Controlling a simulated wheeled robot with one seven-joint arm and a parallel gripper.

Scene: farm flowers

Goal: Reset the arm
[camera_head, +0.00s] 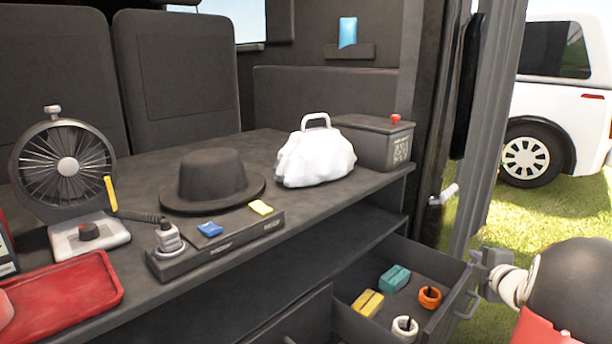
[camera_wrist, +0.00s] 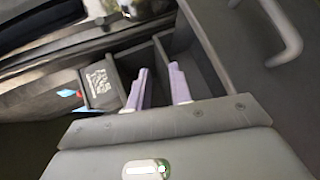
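My gripper (camera_head: 490,258) is at the right of the head view, by the outer corner of an open drawer (camera_head: 440,318) and above its handle (camera_head: 467,304). In the wrist view my gripper (camera_wrist: 158,68) shows two pale fingers with a gap between them. Nothing is held between the fingers. A curved handle (camera_wrist: 290,40) shows at the upper right of the wrist view, apart from the fingers. The head view does not show clearly whether my gripper touches the drawer's corner.
The drawer holds a yellow block (camera_head: 367,303), a teal block (camera_head: 394,279), an orange ring (camera_head: 430,297) and a white ring (camera_head: 405,327). On the counter stand a fan (camera_head: 66,167), black hat (camera_head: 212,182), white bag (camera_head: 315,157) and dark box (camera_head: 375,142). Grass lies open outside.

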